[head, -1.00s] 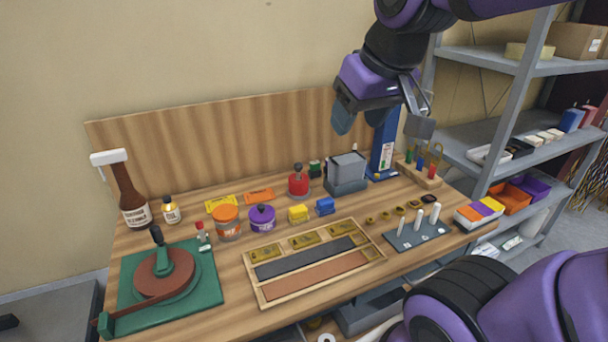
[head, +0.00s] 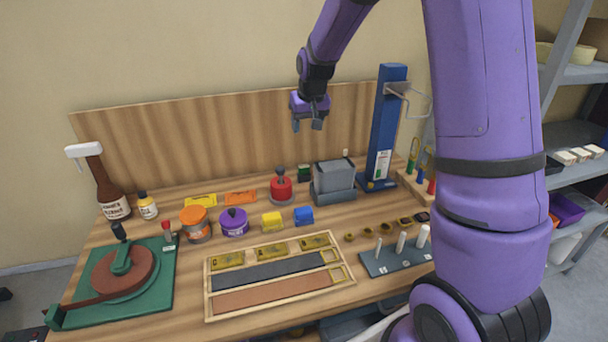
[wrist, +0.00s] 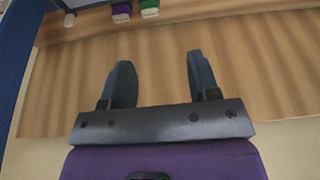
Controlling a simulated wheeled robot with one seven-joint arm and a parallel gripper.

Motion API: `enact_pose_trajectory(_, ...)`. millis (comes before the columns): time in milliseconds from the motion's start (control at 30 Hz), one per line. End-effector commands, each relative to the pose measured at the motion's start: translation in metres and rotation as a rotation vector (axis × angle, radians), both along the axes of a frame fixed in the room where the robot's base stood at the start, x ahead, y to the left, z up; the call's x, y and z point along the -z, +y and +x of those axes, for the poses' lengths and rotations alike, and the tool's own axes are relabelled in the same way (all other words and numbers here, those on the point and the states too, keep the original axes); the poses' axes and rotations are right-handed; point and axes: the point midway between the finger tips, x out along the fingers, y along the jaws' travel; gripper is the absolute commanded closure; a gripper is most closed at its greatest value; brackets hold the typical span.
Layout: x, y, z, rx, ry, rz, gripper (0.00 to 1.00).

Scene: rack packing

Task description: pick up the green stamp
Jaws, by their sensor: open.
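The green stamp (head: 304,172) stands near the back of the workbench, between a red round-based holder and a grey box. Its lower part is partly hidden in the head view. In the wrist view a green block with a pale edge (wrist: 149,8) shows at the top, cut by the frame, beside a purple one (wrist: 121,12). My gripper (head: 307,124) is above the back of the bench, in front of the wooden backboard, higher than the green stamp. Its two fingers (wrist: 158,62) are apart with nothing between them.
The red holder (head: 281,188) and the grey box (head: 334,178) stand close on either side of the stamp. A tall blue post (head: 385,125) rises at the right. The wooden backboard (head: 200,148) lines the rear edge. A framed tray (head: 207,285) lies in front.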

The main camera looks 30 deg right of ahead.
Motion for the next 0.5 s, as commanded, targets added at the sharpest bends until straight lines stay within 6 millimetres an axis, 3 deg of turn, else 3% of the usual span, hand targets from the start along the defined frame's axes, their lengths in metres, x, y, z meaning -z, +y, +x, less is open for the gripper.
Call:
enact_pose_trajectory(33,0.022,-0.006,0.013,0.008,0.013,0.000,0.45)
enact_pose_trajectory(200,0.075,-0.020,0.044,0.026,0.030,-0.003,0.45)
enact_pose_trajectory(333,0.105,-0.027,0.058,0.037,0.039,-0.005,0.45)
enact_pose_trajectory(500,0.125,-0.032,0.066,0.042,0.043,-0.006,0.45)
